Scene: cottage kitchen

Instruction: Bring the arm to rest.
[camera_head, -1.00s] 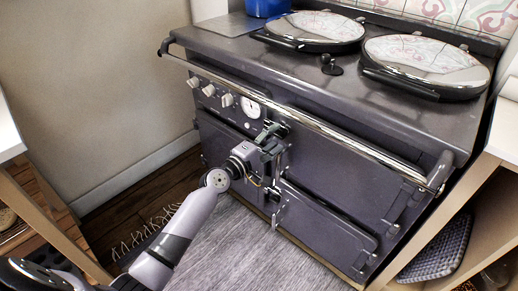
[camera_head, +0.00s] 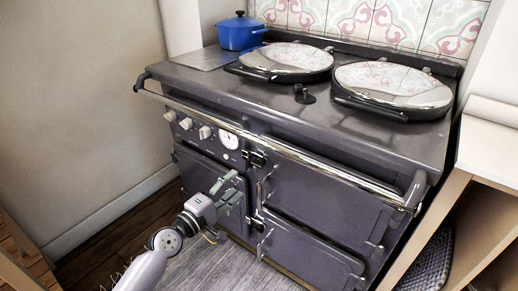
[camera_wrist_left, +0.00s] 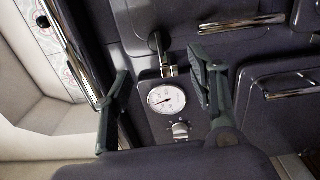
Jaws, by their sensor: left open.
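My left gripper (camera_head: 231,187) is in front of the left doors of the dark range cooker (camera_head: 300,125). It is open and nothing shows between its fingers. In the left wrist view the two fingers of the left gripper (camera_wrist_left: 160,90) stand wide apart, with the round white gauge (camera_wrist_left: 166,98) and a knob (camera_wrist_left: 181,130) of the cooker seen between them. I cannot tell from these views whether a finger touches the cooker front. My right gripper does not show.
A chrome rail (camera_head: 290,150) runs along the cooker's front edge. A blue pot (camera_head: 241,32) and two round lids (camera_head: 392,88) are on top. A wooden shelf unit (camera_head: 470,205) stands at the right. A grey rug (camera_head: 215,268) lies on the floor.

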